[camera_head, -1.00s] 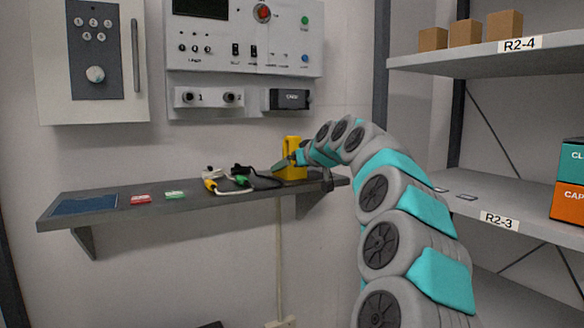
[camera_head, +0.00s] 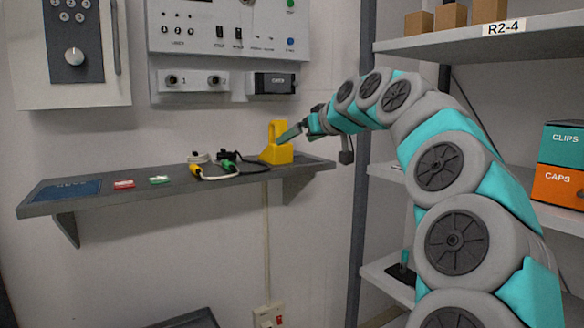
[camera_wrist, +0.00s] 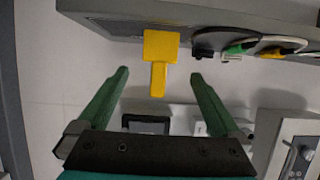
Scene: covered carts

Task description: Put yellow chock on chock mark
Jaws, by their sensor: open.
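The yellow chock (camera_head: 279,153) stands on the right part of the grey wall shelf (camera_head: 110,201), its narrow upright part on top. It also shows in the wrist view (camera_wrist: 161,45), where the scene appears upside down. My gripper (camera_head: 301,132) is at the chock's right side, near its upper part. In the wrist view my gripper (camera_wrist: 158,74) is open, with its two green fingers spread on either side of the chock's narrow part. I cannot tell whether a finger touches it. I cannot make out a chock mark in either view.
Cables with yellow and green plugs (camera_head: 228,167) lie just left of the chock. Red (camera_head: 123,184) and green (camera_head: 159,180) tags and a blue mat (camera_head: 68,190) are farther left. A control panel (camera_head: 222,30) hangs above. A storage rack (camera_head: 480,47) stands at right.

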